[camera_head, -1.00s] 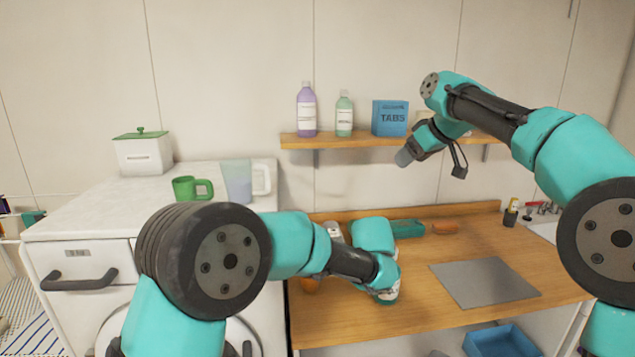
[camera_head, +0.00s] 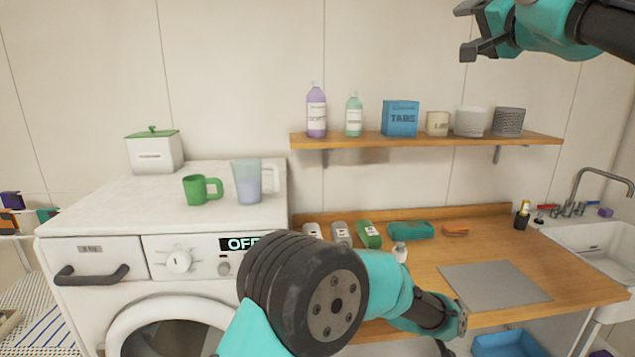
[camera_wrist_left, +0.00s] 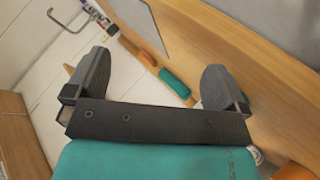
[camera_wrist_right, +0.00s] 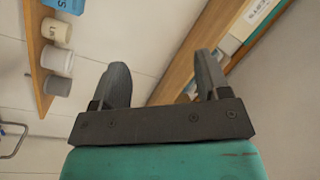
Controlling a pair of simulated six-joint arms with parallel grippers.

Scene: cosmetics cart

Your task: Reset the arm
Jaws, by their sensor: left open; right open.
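My right gripper (camera_head: 464,30) is at the top right of the head view, high above the wall shelf, with its two dark fingers apart. In the right wrist view the same gripper (camera_wrist_right: 162,76) is open with nothing between its fingers. My left arm crosses the lower middle of the head view, in front of the counter; its fingertips cannot be made out there. In the left wrist view my left gripper (camera_wrist_left: 152,84) is open and empty, with the wooden counter (camera_wrist_left: 262,100) behind it.
The wall shelf (camera_head: 430,141) holds bottles, a blue TABS box (camera_head: 400,118) and pots. A green mug (camera_head: 196,190) and a clear jug (camera_head: 248,183) stand on the washing machine (camera_head: 90,205). Several items line the counter's back; a grey mat (camera_head: 495,287) lies near the sink (camera_head: 600,245).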

